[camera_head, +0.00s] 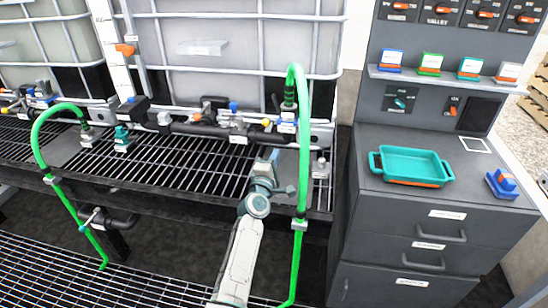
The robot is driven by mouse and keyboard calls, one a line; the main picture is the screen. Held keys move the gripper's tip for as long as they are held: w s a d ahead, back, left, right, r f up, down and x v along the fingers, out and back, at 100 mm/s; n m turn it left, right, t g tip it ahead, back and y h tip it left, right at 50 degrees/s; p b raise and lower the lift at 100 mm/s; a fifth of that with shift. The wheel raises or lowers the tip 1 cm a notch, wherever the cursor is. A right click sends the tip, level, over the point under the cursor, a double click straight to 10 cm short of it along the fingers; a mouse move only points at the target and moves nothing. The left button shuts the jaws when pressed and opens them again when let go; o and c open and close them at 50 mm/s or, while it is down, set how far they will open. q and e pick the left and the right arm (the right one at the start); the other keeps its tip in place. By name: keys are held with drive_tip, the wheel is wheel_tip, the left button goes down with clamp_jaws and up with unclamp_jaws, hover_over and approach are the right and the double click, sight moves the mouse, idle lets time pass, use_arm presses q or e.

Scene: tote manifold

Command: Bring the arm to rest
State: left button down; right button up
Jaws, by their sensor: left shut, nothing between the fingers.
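My left arm reaches up from the bottom middle of the head view. Its gripper (270,157) is shut and empty, over the grated shelf (190,160) in front of the pipe manifold (235,133). It is just left of the right green hose (303,150). I cannot tell whether the gripper touches anything. My right gripper is not in view.
A second green hose (42,160) loops at the left. Large caged totes (240,50) stand behind the manifold. Open floor grating (60,265) lies below.

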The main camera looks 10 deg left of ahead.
use_arm(q)
drive_tip(key=s+a+f+m+g, duration=0.25)
drive_tip(key=s+f+m, duration=0.25)
drive_tip(key=s, duration=0.4)
drive_tip(key=s+a+f+m+g+h, duration=0.15)
drive_tip(key=s+f+m+g, duration=0.3)
drive_tip(key=s, duration=0.45)
drive_tip(key=s+a+f+m+g, duration=0.2)
drive_tip(key=s+a+f+m, duration=0.15)
drive_tip(key=s+f, duration=0.4)
drive_tip(key=s+a+r+m+g+y, duration=0.1)
drive_tip(key=s+a+m+g+y, duration=0.25)
drive_tip(key=s, duration=0.95)
drive_tip(key=s+a+r+m+g+y, duration=0.1)
drive_tip(key=s+a+m+g+y, duration=0.3)
drive_tip(key=s, duration=0.8)
drive_tip(key=a+f+n+h, duration=0.2)
drive_tip(key=a+f, duration=0.1)
drive_tip(key=f, duration=2.6)
drive_tip(key=s+a+f+g, duration=0.1)
drive_tip(key=s+f, duration=1.6)
drive_tip(key=f, duration=0.3)
drive_tip(key=shift+s+a+g, duration=0.35)
drive_tip(key=shift+s, duration=0.05)
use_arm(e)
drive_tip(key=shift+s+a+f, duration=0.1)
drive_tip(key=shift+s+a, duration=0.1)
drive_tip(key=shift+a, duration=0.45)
